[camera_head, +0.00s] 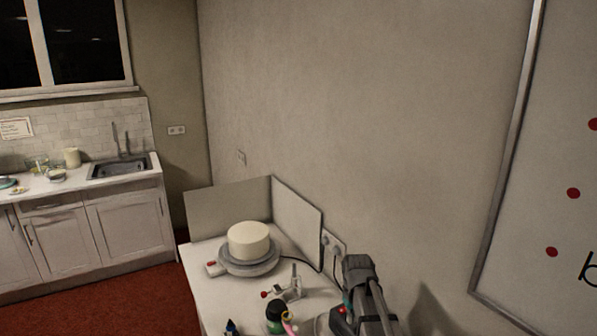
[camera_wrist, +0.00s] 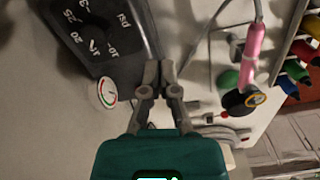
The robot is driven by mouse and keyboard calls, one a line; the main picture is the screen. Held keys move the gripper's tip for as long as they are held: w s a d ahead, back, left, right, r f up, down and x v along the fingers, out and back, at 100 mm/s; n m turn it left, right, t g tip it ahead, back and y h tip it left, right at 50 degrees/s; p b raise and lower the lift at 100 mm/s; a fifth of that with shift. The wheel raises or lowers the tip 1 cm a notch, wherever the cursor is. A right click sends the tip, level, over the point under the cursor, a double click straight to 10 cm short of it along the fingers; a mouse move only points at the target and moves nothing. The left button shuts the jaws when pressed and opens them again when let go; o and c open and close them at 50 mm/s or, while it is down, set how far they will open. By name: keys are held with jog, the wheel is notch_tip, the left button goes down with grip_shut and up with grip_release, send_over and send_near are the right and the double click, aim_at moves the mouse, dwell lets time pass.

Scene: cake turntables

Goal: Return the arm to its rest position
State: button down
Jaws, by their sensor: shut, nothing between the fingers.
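My gripper (camera_wrist: 158,78) shows in the wrist view with its two grey fingers together and nothing between them. Its fingertips are close to a black device (camera_wrist: 100,30) with a printed psi scale, and I cannot tell whether they touch it. In the head view my arm (camera_head: 365,290) rises at the lower right beside the white table (camera_head: 215,290). The fingertips cannot be made out there.
A plain white cake (camera_head: 248,238) sits on a turntable (camera_head: 248,266) before upright panels (camera_head: 298,222). A stand (camera_head: 290,288) is nearer. The wrist view shows a pink tool (camera_wrist: 252,55), a round gauge (camera_wrist: 106,93) and several colour bottles (camera_wrist: 300,60).

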jog(key=s+d+m, duration=0.1)
jog(key=s+m, duration=0.2)
jog(key=s, duration=1.1)
jog(key=shift+s, duration=0.15)
